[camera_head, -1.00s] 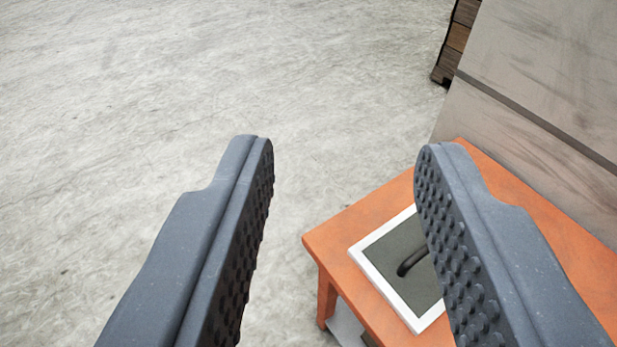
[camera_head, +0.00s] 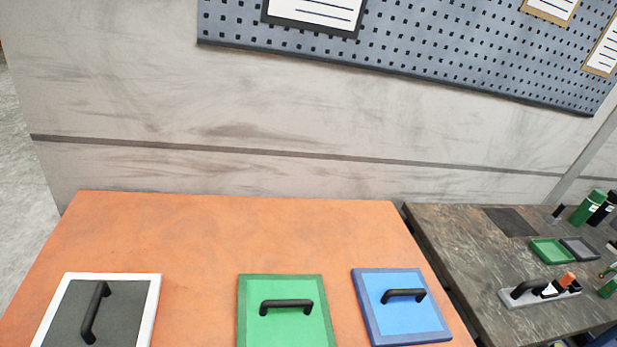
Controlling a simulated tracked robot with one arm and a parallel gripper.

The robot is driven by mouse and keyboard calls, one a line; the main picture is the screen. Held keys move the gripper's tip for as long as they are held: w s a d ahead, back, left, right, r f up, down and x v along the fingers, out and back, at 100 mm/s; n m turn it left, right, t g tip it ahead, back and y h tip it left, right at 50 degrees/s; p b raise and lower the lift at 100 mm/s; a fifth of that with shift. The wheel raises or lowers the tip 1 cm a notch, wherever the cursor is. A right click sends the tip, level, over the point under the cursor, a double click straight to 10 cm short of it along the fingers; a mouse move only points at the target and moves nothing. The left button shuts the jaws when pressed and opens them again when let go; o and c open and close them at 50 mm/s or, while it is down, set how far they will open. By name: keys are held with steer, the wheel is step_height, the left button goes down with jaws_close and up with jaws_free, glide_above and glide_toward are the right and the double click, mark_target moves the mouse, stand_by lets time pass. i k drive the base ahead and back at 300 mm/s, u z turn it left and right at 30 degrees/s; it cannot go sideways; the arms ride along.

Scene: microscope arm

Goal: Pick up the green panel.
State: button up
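The green panel (camera_head: 285,329) lies flat on the orange table (camera_head: 230,225), near the bottom middle of the head camera view. It has a darker green border and a black bar handle (camera_head: 286,306) across it, running left to right. Its lower edge is cut off by the frame. My gripper does not show in the view now, so its state and its distance from the panel cannot be seen.
A dark grey panel with a white border (camera_head: 122,326) lies to the left, and a blue panel (camera_head: 402,312) to the right. A dark bench (camera_head: 480,255) with small trays and bottles stands further right. A grey wall (camera_head: 250,120) with a pegboard (camera_head: 420,45) rises behind.

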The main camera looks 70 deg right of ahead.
mark_target(274, 310)
steer(key=z, duration=0.2)
steer(key=k, duration=0.15)
steer(key=z, duration=1.4)
steer(key=i, duration=0.25)
steer(key=u, duration=0.4)
